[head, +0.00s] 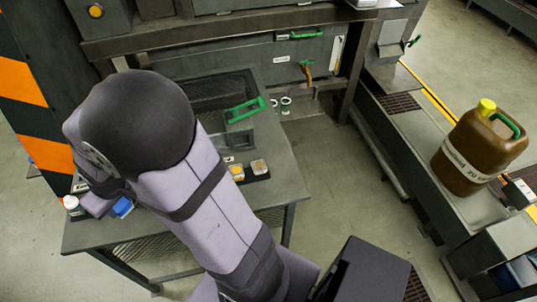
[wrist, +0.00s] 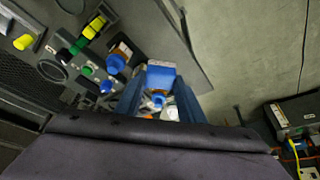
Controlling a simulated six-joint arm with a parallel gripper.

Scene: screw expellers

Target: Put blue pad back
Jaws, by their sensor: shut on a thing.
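The blue pad (wrist: 161,76) is a small block with a blue face and a paler edge. It sits between the fingertips of my gripper (wrist: 159,88) in the wrist view, and the fingers are shut on it. In the head view, the blue pad (head: 122,207) shows at the left front part of the grey table (head: 185,235), just past the end of my arm. My arm hides most of the gripper there. Whether the pad touches the table cannot be told.
A white bottle (head: 72,205) stands close left of the gripper. A green-handled tool (head: 245,109) lies behind. A brown jug (head: 478,145) stands far right. Several coloured caps (wrist: 85,60) show left in the wrist view.

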